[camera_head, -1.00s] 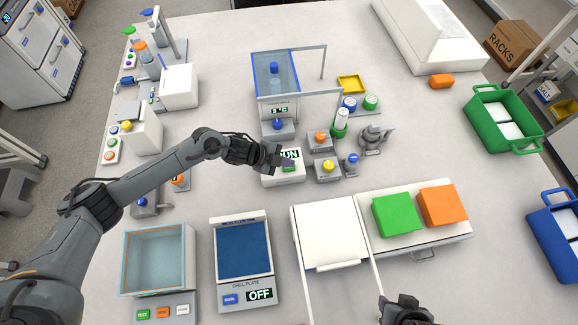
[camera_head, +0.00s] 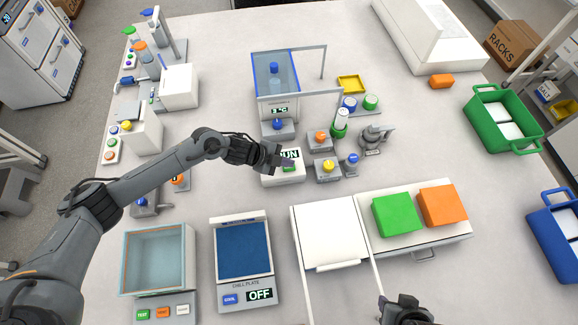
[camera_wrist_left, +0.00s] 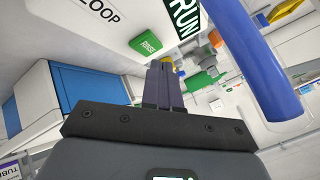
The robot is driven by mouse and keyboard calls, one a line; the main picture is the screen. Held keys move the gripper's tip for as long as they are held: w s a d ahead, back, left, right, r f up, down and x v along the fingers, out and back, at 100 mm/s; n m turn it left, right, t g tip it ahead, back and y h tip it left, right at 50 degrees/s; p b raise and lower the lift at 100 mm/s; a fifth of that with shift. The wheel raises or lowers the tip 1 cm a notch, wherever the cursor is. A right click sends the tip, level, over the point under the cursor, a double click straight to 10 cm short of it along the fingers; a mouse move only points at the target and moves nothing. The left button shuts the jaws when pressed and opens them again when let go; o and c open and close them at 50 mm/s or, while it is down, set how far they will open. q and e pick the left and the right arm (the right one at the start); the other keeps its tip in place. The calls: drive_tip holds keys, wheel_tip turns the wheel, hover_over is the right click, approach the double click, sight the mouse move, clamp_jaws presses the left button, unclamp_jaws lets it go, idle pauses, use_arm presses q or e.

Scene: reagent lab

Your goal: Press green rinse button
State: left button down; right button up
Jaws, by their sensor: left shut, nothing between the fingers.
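The green rinse button (camera_head: 289,168) is on a white box with a display reading RUN, near the middle of the table. In the left wrist view the button, labelled RINSE (camera_wrist_left: 146,42), is beyond and slightly left of the fingertips. My left gripper (camera_head: 286,161) is shut and empty, its fingertips close to the button. In the wrist view its fingers (camera_wrist_left: 163,68) are together; I cannot tell whether they touch the button. My right gripper (camera_head: 404,308) is at the bottom edge, partly cut off, and its jaws are unclear.
A grey box with a yellow button (camera_head: 328,166) and one with an orange button (camera_head: 320,136) stand just right of the rinse box. A clear tank with a blue rim (camera_head: 272,72) is behind it. The chill plate (camera_head: 243,252) and white-lidded box (camera_head: 331,232) are in front.

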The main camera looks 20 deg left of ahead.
use_arm(q)
drive_tip(key=shift+f, duration=0.15)
use_arm(e)
drive_tip(key=shift+f, duration=0.1)
use_arm(q)
drive_tip(key=shift+f, duration=0.3)
use_arm(e)
drive_tip(key=shift+f, duration=0.15)
use_arm(q)
drive_tip(key=shift+f+b, duration=0.35)
drive_tip(key=shift+b, duration=0.1)
use_arm(e)
drive_tip(key=shift+f, duration=0.2)
use_arm(q)
drive_tip(key=shift+r, duration=0.1)
idle(0.4)
drive_tip(key=shift+r+p, duration=0.7)
drive_tip(key=shift+p, duration=0.05)
use_arm(e)
drive_tip(key=shift+r, duration=0.75)
use_arm(q)
wheel_tip(320, 180, up, 5)
drive_tip(key=p, duration=0.4)
use_arm(e)
wheel_tip(320, 180, up, 4)
drive_tip(key=shift+r, duration=0.2)
